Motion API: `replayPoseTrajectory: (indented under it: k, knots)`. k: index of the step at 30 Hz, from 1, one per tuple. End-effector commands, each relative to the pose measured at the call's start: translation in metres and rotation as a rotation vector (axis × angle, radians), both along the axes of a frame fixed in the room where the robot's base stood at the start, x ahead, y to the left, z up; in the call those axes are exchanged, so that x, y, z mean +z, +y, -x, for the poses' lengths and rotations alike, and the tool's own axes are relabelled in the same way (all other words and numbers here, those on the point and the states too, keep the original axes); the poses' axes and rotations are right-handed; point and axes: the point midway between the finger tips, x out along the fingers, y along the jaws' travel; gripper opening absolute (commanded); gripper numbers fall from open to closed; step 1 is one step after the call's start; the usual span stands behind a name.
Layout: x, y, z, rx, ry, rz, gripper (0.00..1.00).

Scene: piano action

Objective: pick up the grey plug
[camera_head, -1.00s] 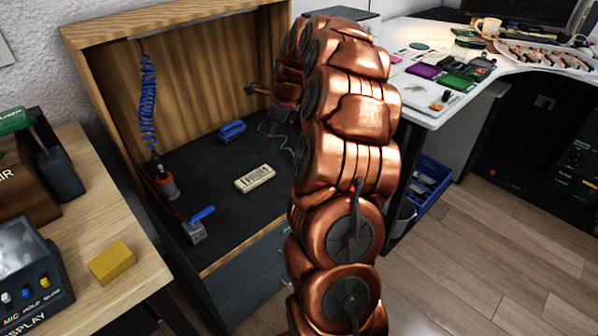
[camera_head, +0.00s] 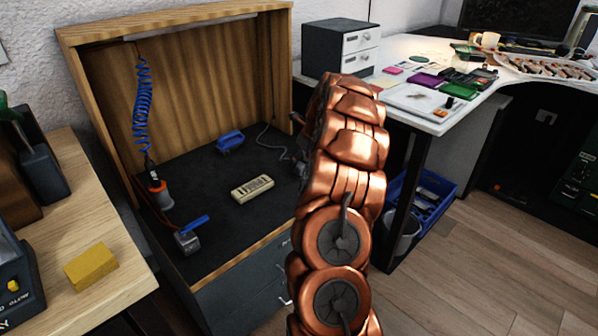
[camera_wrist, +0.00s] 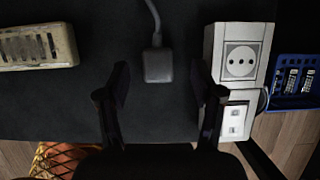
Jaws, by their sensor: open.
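The grey plug (camera_wrist: 158,65) lies on the dark work surface in the wrist view, a small dark grey block with its cable running up from it. My gripper (camera_wrist: 158,80) is open, with one finger on each side of the plug in the picture and nothing held. The fingertips look apart from the plug; the height between them is hard to tell. In the head view my copper arm hides the plug, and only a thin cable (camera_head: 268,138) shows on the surface.
A white socket box (camera_wrist: 240,58) stands close to the right finger. A beige power strip (camera_wrist: 38,48) lies left, also seen in the head view (camera_head: 252,188). A blue-handled tool (camera_head: 230,140) and a clamp (camera_head: 190,236) lie on the bench. Wooden panels (camera_head: 190,85) enclose the back.

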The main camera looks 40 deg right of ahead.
Motion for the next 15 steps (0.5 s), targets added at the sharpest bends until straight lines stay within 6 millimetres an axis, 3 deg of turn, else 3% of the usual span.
replayPoseTrajectory:
  k: [1,6,15]
  knots:
    - [-0.012,0.002,-0.002,0.001,0.002,-0.002,0.67]
    - [-0.029,0.002,-0.009,0.002,0.002,-0.002,0.67]
    - [-0.03,0.002,-0.011,0.001,0.001,-0.001,0.64]
